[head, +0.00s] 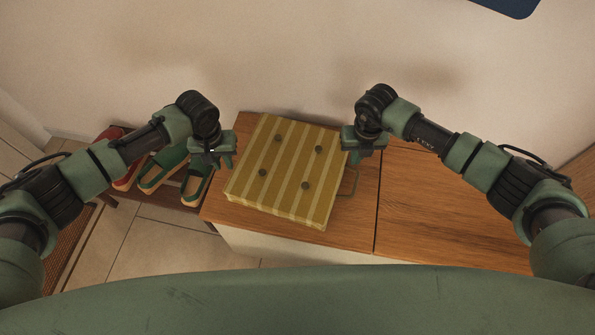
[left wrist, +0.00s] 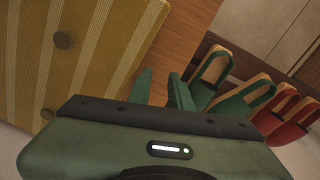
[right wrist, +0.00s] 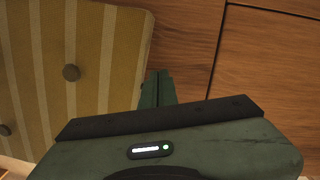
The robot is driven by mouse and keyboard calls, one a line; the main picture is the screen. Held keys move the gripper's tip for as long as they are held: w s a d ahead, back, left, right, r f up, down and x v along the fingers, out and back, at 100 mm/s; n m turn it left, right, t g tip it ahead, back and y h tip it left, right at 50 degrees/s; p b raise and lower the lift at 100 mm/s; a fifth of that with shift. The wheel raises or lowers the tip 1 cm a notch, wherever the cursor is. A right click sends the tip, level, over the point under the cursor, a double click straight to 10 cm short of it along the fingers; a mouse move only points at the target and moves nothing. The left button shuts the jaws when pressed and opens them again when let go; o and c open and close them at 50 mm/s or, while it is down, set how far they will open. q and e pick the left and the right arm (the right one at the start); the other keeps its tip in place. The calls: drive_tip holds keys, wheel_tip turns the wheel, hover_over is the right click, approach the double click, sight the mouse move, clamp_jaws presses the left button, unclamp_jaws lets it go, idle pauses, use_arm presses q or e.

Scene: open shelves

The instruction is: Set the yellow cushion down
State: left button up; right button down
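The yellow cushion (head: 284,168), striped with several round buttons, lies flat on the wooden cabinet top (head: 349,222). It also shows in the left wrist view (left wrist: 82,75) and the right wrist view (right wrist: 95,55). The fingertips' exact contact is partly hidden.
Green sandals (head: 165,167) and red shoes (head: 130,172) stand on a low rack left of the cabinet. The cabinet top right of the cushion (head: 440,200) is bare. A pale wall (head: 280,60) rises behind.

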use_arm(q)
drive_tip(key=shift+a, duration=0.15)
use_arm(e)
drive_tip(key=shift+d, duration=0.15)
drive_tip(key=c, duration=1.8)
unclamp_jaws()
drive_tip(key=shift+o, duration=0.2)
drive_tip(key=shift+d, duration=0.1)
use_arm(q)
wheel_tip(320, 180, up, 12)
drive_tip(key=shift+s, duration=0.4)
use_arm(e)
wheel_tip(320, 180, up, 12)
drive_tip(key=shift+s, duration=0.45)
use_arm(q)
drive_tip(key=shift+f, duration=0.1)
use_arm(e)
drive_tip(key=shift+f, duration=0.1)
